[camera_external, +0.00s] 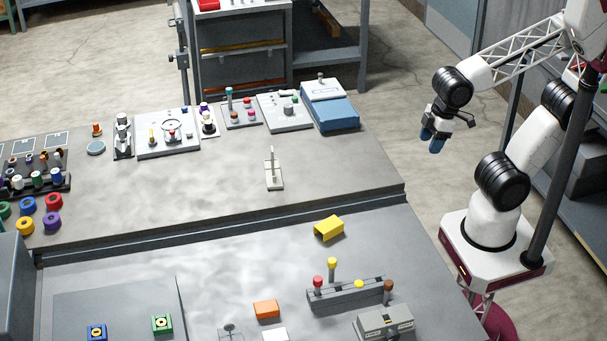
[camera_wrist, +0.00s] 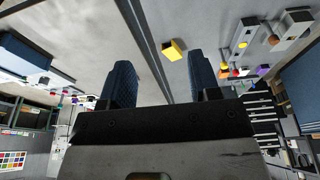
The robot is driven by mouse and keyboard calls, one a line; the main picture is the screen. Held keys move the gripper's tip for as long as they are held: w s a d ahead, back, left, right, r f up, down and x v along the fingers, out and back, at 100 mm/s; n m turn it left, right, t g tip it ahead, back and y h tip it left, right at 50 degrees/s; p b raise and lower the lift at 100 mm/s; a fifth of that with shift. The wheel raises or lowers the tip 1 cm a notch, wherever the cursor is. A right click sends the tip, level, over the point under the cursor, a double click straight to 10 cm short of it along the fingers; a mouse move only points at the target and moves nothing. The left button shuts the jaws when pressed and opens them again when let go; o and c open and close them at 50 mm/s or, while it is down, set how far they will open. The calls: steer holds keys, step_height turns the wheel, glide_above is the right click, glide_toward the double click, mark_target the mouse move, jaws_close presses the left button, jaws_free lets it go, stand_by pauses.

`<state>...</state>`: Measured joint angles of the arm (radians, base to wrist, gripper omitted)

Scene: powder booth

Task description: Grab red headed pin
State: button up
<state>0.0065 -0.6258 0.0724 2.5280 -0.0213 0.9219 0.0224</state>
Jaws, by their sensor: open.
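The red headed pin (camera_external: 318,283) stands upright at the left end of a dark grey rack (camera_external: 345,295) on the front table. A raised yellow headed pin (camera_external: 332,265) stands just behind it, a lower yellow head (camera_external: 359,284) sits further right, and a brown headed pin (camera_external: 388,288) is at the right end. My gripper (camera_external: 435,142) is open and empty, high at the right, well apart from the rack. In the wrist view its two dark blue fingers (camera_wrist: 160,80) are spread. Small coloured heads show at the right there, too small to tell the red pin surely.
A yellow block (camera_external: 329,228), also in the wrist view (camera_wrist: 174,49), lies behind the rack. An orange block (camera_external: 266,309) lies left of it, and a grey box (camera_external: 384,323) stands in front. A raised table edge (camera_external: 220,225) runs behind. Free table lies right of the rack.

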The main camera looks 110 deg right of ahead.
steer(key=w+f+n+t+h, duration=0.1)
steer(key=w+f+t, duration=0.15)
steer(key=w, duration=1.05)
steer(key=n+t+y, duration=0.4)
steer(key=n+y, duration=0.4)
steer(key=y, duration=0.2)
glide_toward(319, 277)
steer(key=shift+w+a+f, duration=0.2)
steer(key=shift+w+f, duration=0.1)
steer(key=shift+w, duration=0.2)
steer(key=shift+w+a+f, duration=0.25)
steer(key=shift+w+f, duration=0.05)
steer(key=shift+w, duration=0.15)
steer(key=shift+a+f+y, duration=0.25)
steer(key=shift+a+y, duration=0.1)
steer(key=shift+y, duration=0.05)
steer(key=shift+x, duration=1.25)
steer(key=shift+w, duration=0.1)
